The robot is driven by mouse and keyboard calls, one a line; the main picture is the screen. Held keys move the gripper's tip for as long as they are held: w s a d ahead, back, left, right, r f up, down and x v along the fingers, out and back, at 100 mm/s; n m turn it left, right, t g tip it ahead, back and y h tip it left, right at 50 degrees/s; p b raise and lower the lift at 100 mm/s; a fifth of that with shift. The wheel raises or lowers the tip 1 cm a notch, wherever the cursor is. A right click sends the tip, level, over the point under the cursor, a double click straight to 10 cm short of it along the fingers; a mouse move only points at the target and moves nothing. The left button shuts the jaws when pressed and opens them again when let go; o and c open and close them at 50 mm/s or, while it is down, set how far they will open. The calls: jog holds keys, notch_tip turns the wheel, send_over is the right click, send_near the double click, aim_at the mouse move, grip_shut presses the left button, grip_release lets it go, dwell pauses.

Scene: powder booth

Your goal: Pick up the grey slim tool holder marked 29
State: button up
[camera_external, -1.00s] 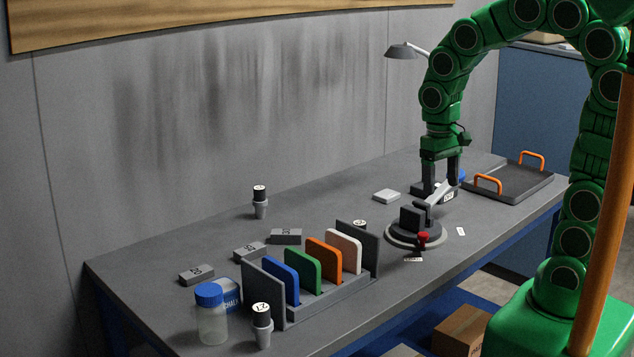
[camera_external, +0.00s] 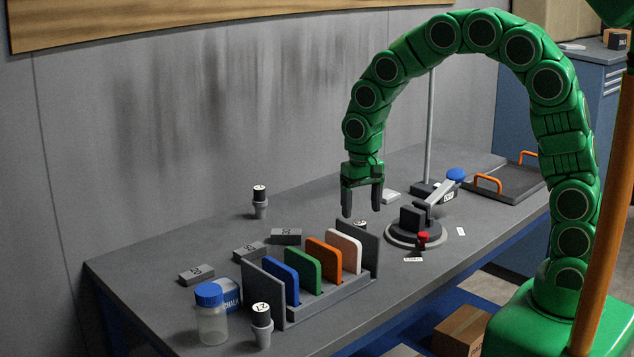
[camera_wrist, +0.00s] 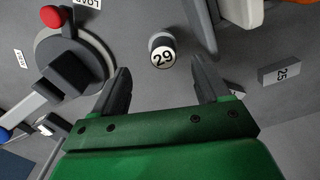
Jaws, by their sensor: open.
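The grey tool holder marked 29 (camera_wrist: 162,52) stands upright in the wrist view, its white number cap facing the camera. In the external view only its top (camera_external: 360,224) shows, behind the end wall of the rack. My gripper (camera_external: 362,212) is open and empty, pointing down above this holder. In the wrist view the holder appears between and just beyond the fingertips (camera_wrist: 161,68). I see a gap between the jaws and no contact. Two similar grey holders stand elsewhere: one near the wall (camera_external: 260,203) and one at the front (camera_external: 262,325).
A rack (camera_external: 333,305) of coloured plates stands close beside the holder. On its other side is a round-based fixture with a red knob (camera_external: 423,238). Grey blocks (camera_external: 286,236), a blue-lidded jar (camera_external: 212,322) and an orange-handled tray (camera_external: 515,183) are also on the bench.

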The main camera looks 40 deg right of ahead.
aim_at(360, 223)
jog(key=shift+s+a+f, duration=0.1)
jog(key=shift+a+f, duration=0.05)
jog(key=shift+f, duration=1.75)
jog(key=shift+a+f, duration=0.1)
jog(key=shift+f, duration=1.8)
grip_shut()
